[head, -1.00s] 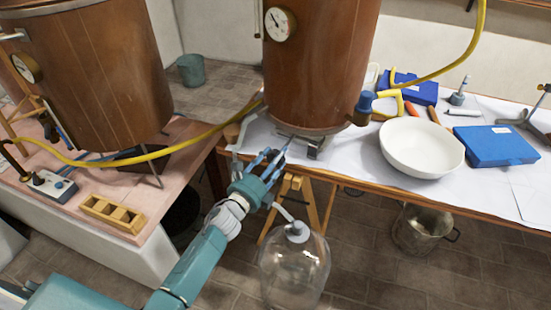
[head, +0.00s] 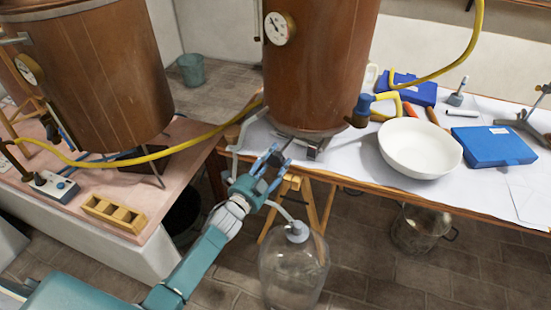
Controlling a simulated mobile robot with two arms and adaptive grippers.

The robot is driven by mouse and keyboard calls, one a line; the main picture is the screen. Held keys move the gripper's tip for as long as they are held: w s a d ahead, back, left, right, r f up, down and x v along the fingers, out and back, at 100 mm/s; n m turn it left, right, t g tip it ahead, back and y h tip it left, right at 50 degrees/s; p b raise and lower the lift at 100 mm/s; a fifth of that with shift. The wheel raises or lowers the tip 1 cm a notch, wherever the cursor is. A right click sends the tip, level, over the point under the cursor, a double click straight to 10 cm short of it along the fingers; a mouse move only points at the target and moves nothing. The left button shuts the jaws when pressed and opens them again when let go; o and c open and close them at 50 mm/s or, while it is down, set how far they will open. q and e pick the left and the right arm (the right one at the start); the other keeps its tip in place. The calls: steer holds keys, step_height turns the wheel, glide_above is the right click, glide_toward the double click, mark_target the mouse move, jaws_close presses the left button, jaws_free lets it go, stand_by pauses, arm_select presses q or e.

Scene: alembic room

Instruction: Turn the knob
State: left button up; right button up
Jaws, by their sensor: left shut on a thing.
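The wooden-brown vessel (head: 318,70) with a round dial (head: 279,28) stands on the white-covered table. My left gripper (head: 274,163) is at the table's front edge, below the vessel's front rim. Its blue fingers are closed in on a small, thin, greyish part there, most likely the knob, which the fingers mostly hide. I cannot make out its shape. A blue-topped tap (head: 362,106) sticks out at the vessel's lower right, apart from the gripper. My right gripper is not in view.
A large glass bottle (head: 294,270) stands below the gripper. A white bowl (head: 420,150) and a blue case (head: 494,147) lie to the right. A second vessel (head: 95,75) stands at left.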

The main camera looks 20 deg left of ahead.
arm_select(q)
steer(key=n, duration=0.5)
steer(key=shift+w+a+r+p, duration=0.1)
steer(key=shift+a+r+p, duration=0.15)
steer(key=shift+a+p, duration=0.15)
steer(key=shift+d+f+n, duration=0.1)
steer(key=shift+f+n, duration=0.1)
steer(key=shift+n, duration=0.9)
steer(key=shift+f, duration=0.1)
steer(key=o, duration=1.1)
steer(key=shift+f, duration=0.2)
steer(key=shift+s, duration=0.25)
steer(key=v, duration=1.1)
steer(key=shift+s, duration=0.3)
